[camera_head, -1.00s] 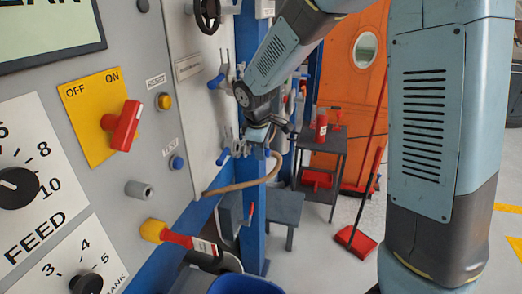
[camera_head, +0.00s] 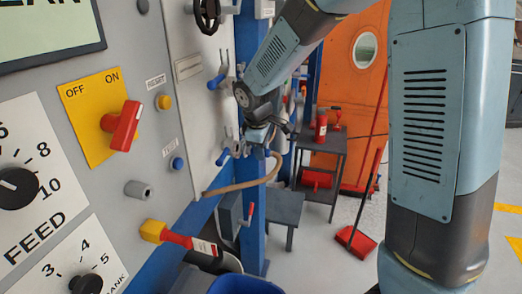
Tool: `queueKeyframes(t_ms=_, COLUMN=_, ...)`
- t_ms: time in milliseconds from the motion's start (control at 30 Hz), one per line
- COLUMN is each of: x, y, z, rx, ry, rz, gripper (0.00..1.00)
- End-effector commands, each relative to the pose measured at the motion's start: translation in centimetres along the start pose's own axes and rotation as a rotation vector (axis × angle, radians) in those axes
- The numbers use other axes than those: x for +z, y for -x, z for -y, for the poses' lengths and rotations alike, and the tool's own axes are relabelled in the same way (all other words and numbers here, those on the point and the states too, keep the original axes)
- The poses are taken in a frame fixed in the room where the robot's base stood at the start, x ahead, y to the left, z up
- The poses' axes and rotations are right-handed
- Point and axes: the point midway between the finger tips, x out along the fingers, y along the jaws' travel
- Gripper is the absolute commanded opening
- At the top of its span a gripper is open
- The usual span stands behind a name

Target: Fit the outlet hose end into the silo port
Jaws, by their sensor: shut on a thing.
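The tan outlet hose (camera_head: 240,186) comes out low at the right edge of the panel and curves right and up to my gripper. My gripper (camera_head: 262,147) is small and far off in this view, beside the panel's right part, and is shut on the hose near its upper end. The hose end itself is hidden by the gripper. I cannot pick out the silo port for certain. A grey round stub (camera_head: 138,190) sticks out of the panel, to the left of the gripper and apart from it.
The grey panel (camera_head: 150,60) with dials and a red switch (camera_head: 122,125) fills the left. Blue-handled latches (camera_head: 217,80) stick out near my arm.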

Motion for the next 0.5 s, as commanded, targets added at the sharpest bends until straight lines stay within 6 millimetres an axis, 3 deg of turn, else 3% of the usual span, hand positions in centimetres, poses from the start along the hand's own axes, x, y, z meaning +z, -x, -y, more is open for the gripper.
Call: queueKeyframes(t_ms=500, x=-0.81, y=0.00, z=-0.01, rx=0.000, ry=0.000, rz=0.000, gripper=0.00)
